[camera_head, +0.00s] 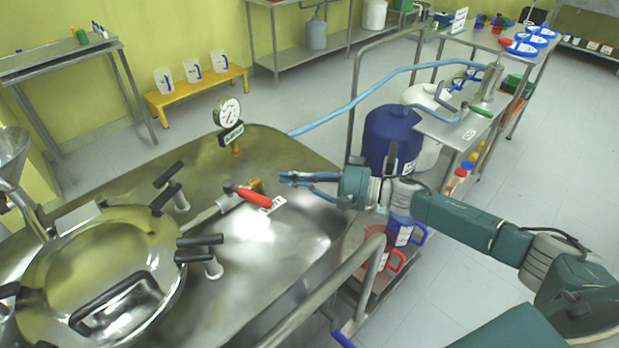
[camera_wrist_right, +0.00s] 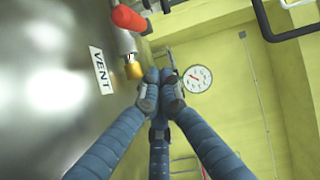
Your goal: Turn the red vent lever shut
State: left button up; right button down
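The red vent lever (camera_head: 254,198) sits on top of the steel reactor lid (camera_head: 290,235), its red grip lying nearly level beside a brass fitting (camera_head: 257,186). A white label (camera_head: 272,204) lies by it and reads VENT in the right wrist view (camera_wrist_right: 101,71). There the red grip (camera_wrist_right: 128,18) is at the top edge and the brass fitting (camera_wrist_right: 133,70) is left of my fingertips. My right gripper (camera_head: 284,178) is just right of the lever, apart from it, fingers pointing left. In the right wrist view its fingertips (camera_wrist_right: 160,76) are together with nothing between them. My left gripper is not in view.
A pressure gauge (camera_head: 229,110) stands on the lid behind the lever. Black-handled clamps (camera_head: 205,248) surround the round hatch at left. A steel handrail (camera_head: 320,290) runs along the near right side. Blue and red jugs (camera_head: 405,232) stand below my right arm.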

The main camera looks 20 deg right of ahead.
aim_at(247, 194)
jog(key=shift+x, duration=1.15)
jog(key=s+a, duration=0.1)
jog(key=s+a+p, duration=0.1)
jog(key=shift+a+f, duration=0.2)
jog(key=shift+a, duration=0.1)
jog(key=shift+s+a, duration=0.25)
jog(key=shift+f, duration=0.1)
jog(key=shift+w, duration=0.1)
